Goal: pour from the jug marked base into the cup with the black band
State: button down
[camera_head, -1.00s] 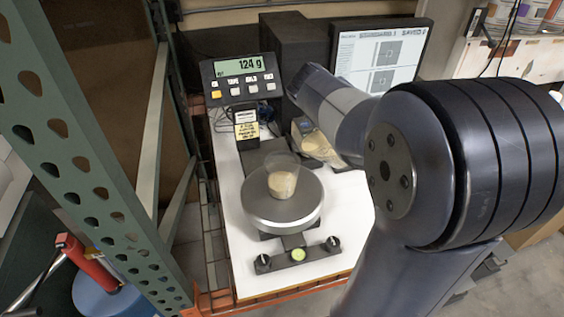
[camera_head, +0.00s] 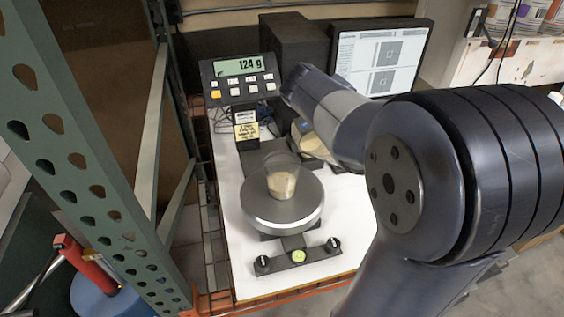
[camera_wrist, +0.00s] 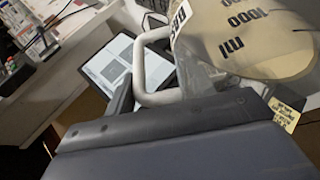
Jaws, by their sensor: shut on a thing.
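A clear cup (camera_head: 283,183) with beige liquid in its lower part stands upright on the round scale plate (camera_head: 262,218) in the head view. I cannot make out a black band on it. The jug (camera_head: 316,145) shows only partly behind my arm, up and right of the cup. In the wrist view the jug (camera_wrist: 262,40) is large, with beige contents, ml marks and a pale handle (camera_wrist: 152,70). My gripper (camera_wrist: 157,96) is shut on the handle. Its fingertips are hidden in the head view. No stream shows between jug and cup.
The scale display (camera_head: 241,68) reads 124 g behind the cup. A monitor (camera_head: 382,60) stands at the back right. A green rack post (camera_head: 85,150) rises at the left. The white board (camera_head: 236,262) is bare at its front left corner.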

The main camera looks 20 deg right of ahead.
jog(key=shift+a+r+h+b, duration=0.45)
jog(key=shift+r+h+b, duration=0.15)
jog(key=shift+r+b, duration=0.15)
dwell(2.4)
